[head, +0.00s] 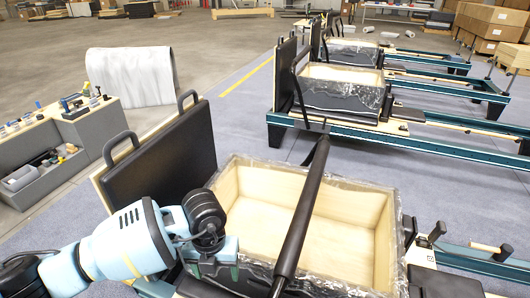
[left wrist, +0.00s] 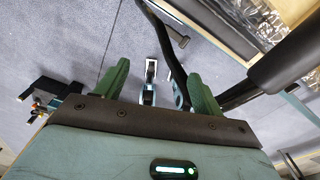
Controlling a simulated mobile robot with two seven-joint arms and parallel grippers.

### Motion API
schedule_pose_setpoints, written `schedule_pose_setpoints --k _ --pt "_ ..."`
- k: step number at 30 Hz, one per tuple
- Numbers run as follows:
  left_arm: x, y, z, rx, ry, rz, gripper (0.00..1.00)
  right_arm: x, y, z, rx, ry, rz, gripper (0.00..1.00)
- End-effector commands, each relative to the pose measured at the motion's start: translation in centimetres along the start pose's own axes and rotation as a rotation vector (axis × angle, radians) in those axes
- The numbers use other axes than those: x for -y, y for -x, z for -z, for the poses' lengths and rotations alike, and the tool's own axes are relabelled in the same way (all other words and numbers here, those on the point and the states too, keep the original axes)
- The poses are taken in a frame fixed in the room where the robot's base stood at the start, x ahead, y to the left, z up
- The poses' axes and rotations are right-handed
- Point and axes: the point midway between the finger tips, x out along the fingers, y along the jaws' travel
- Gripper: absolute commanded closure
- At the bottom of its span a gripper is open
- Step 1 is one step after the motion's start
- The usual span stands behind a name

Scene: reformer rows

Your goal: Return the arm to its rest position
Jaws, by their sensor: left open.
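My left arm, light blue and black, comes in from the left in the head view, with its gripper (head: 222,258) low beside the near wooden box. The gripper's fingertips are hard to make out there. In the left wrist view the left gripper (left wrist: 156,85) is open, with two green fingers apart and nothing held between them. A black curved bar (left wrist: 168,45) passes behind the fingers; I cannot tell how far off it is. My right gripper is not in view.
The near box (head: 345,218), wrapped in clear plastic, stands open with a black padded bar (head: 303,215) slanting across it. A black padded board (head: 165,155) stands to its left. More reformers (head: 340,90) stand behind. A grey tool bench (head: 85,140) is at left, with clear floor between.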

Motion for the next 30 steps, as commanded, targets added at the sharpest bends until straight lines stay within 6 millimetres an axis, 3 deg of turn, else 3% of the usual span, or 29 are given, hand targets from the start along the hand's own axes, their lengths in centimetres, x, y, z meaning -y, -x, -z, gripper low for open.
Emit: schedule_pose_setpoints --k 1,6,12,19,21,30 --pt "-3.8 -0.4 -0.5 -0.002 0.058 -0.035 0.32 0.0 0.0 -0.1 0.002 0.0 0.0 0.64" --pt "-13.9 -0.8 -0.8 -0.005 0.21 -0.126 0.32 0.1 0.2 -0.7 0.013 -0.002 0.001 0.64" --pt "-22.2 -0.4 0.2 -0.008 0.335 -0.201 0.32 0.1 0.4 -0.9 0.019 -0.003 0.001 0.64" --pt "-29.6 0.4 2.0 -0.011 0.451 -0.27 0.32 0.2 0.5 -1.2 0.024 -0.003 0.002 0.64" --pt "-27.0 -1.6 2.8 -0.049 0.407 -0.174 0.32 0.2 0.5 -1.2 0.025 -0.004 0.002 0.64" --pt "-19.1 -6.7 6.9 -0.158 0.334 0.218 0.32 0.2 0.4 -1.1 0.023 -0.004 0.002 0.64"
